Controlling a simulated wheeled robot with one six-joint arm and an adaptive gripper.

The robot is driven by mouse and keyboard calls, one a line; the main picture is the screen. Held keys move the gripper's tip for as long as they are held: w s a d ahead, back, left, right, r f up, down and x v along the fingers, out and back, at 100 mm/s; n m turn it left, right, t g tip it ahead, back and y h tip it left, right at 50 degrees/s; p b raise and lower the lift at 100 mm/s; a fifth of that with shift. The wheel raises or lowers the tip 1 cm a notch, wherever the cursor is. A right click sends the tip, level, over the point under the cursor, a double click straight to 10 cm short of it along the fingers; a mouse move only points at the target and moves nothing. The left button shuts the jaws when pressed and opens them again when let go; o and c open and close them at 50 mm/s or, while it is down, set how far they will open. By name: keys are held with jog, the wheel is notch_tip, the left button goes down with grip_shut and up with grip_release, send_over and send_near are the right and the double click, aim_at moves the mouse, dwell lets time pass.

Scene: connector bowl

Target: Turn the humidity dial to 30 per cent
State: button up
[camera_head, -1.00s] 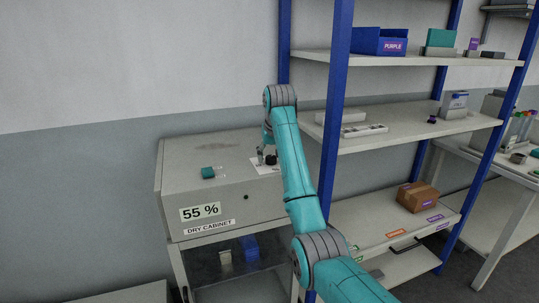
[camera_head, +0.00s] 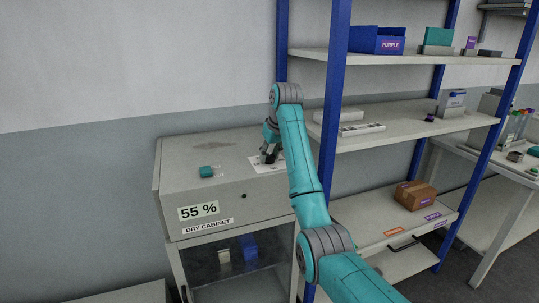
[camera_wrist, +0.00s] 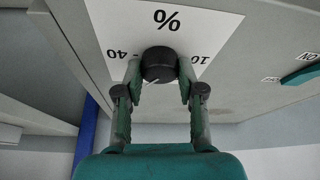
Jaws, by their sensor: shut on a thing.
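The humidity dial (camera_wrist: 159,65) is a round black knob on a white scale card (camera_wrist: 196,30) in the wrist view. The card shows a per cent sign, with 40 and 10 partly readable; the other marks are hidden. A pale pointer line shows at the knob's lower edge. My gripper (camera_wrist: 160,82) is shut on the dial, one finger on each side. In the head view my gripper (camera_head: 268,156) is at the card on top of the dry cabinet (camera_head: 190,186), and the dial is hidden. The cabinet's display (camera_head: 198,211) reads 55 %.
A teal switch (camera_head: 206,171) sits on the cabinet top left of the card, and it also shows in the wrist view (camera_wrist: 302,75). A blue shelf post (camera_head: 335,90) stands close to the right of my arm. Shelves hold boxes to the right.

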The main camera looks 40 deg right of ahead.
jog(key=shift+n, duration=0.5)
jog(key=o, duration=1.1)
jog(key=shift+o, duration=0.2)
